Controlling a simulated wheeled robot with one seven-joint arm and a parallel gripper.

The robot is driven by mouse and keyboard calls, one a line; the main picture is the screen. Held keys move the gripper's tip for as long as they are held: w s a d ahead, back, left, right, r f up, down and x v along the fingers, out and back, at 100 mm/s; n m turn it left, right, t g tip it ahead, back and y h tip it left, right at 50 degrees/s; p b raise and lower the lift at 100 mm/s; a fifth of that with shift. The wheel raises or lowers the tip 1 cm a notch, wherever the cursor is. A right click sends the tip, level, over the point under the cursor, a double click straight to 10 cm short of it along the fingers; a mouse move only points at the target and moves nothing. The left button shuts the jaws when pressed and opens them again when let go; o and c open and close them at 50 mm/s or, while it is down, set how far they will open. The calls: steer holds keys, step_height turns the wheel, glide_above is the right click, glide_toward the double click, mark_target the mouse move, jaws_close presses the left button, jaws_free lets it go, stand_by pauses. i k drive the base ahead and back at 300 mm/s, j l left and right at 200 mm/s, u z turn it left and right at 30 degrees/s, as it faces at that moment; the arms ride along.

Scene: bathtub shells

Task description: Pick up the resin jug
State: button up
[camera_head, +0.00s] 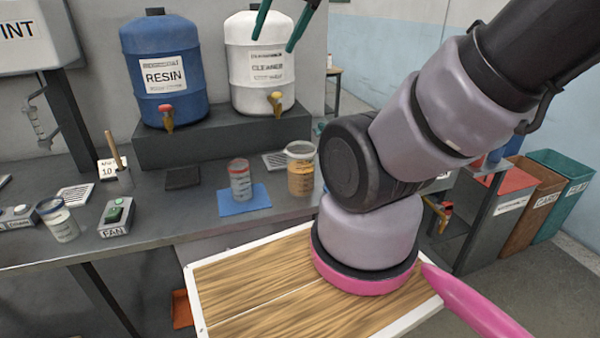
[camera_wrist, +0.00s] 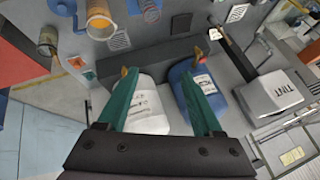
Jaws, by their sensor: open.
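A blue container labelled RESIN (camera_head: 165,70) with an orange-handled tap stands on the dark raised shelf at the back left. It also shows in the wrist view (camera_wrist: 180,72). A clear graduated jug with amber contents (camera_head: 300,172) stands on the bench below the white container; the wrist view shows it at the top (camera_wrist: 100,20). No jug's own label is readable. My gripper (camera_head: 272,45) has two green fingers, apart and empty, high in front of the white container. In the wrist view the fingers (camera_wrist: 160,75) overlap the white and blue containers; contact cannot be told.
The white CLEANER container (camera_head: 262,75) stands beside the blue one on the dark shelf (camera_head: 220,140). A clear cup (camera_head: 240,180) stands on a blue mat (camera_head: 258,198). A white-edged wooden board (camera_head: 235,290) lies in front. Coloured bins (camera_head: 562,190) stand at right.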

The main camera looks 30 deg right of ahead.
mark_target(300, 155)
steer(key=k+j+z, duration=0.3)
steer(key=z, duration=0.15)
steer(key=k+j+z, duration=0.15)
steer(key=k+z, duration=0.3)
steer(key=i, duration=0.1)
